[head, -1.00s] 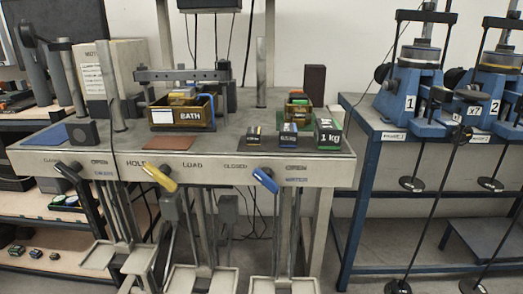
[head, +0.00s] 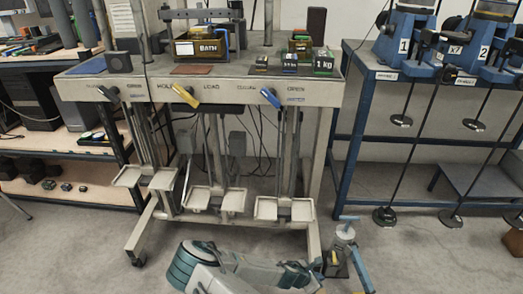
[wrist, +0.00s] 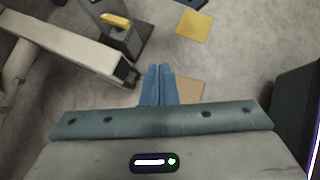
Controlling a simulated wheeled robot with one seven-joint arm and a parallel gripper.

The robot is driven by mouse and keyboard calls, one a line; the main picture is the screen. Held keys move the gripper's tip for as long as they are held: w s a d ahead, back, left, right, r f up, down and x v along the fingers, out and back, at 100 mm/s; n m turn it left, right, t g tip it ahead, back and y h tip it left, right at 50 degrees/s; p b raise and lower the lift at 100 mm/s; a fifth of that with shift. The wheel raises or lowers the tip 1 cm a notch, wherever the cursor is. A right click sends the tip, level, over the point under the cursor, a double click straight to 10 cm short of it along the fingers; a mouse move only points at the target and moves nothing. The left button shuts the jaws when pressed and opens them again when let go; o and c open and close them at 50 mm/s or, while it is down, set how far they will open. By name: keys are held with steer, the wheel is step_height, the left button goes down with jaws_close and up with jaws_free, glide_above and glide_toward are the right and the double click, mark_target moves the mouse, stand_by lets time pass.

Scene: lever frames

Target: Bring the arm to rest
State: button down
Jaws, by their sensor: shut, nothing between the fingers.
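My gripper (wrist: 157,86) shows in the wrist view as two blue fingers side by side, closed together with nothing between them. It points at the grey floor and is apart from anything visible there. In the head view, my arm (head: 240,272) is low at the bottom edge, in front of the lever bench (head: 230,92); I cannot make out the fingertips clearly there. The bench's dark, yellow and blue levers (head: 270,98) are along its front edge, and my arm is clear of them.
In the wrist view, a pale beam (wrist: 75,50) and a dark block with a yellow top (wrist: 116,20) lie ahead. A blue-framed table (head: 345,130) is at right.

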steer(key=s+a+r+m+g+y+p, duration=0.1)
steer(key=a+r+m+y+p, duration=0.3)
steer(key=r, duration=1)
steer(key=s+a+r+m+g+y+p, duration=0.15)
steer(key=r+m+p, duration=0.5)
steer(key=r, duration=0.85)
steer(key=s+a+r+m+g+y+p, duration=0.15)
steer(key=a+r+m+p, duration=0.35)
steer(key=r, duration=0.9)
steer(key=s+d+r+m+t+p, duration=0.1)
steer(key=s+r+p, duration=0.3)
steer(key=r, duration=0.7)
steer(key=s+d+r+m+t+y+p, duration=0.1)
steer(key=s+r+m+p, duration=0.3)
steer(key=r, duration=0.8)
steer(key=s+d+r+m+t+p, duration=0.1)
steer(key=s+d+r+m+p, duration=0.1)
steer(key=s+r+p, duration=0.4)
step_height(320, 180, up, 5)
steer(key=shift+d+r, duration=0.2)
steer(key=shift+d, duration=0.2)
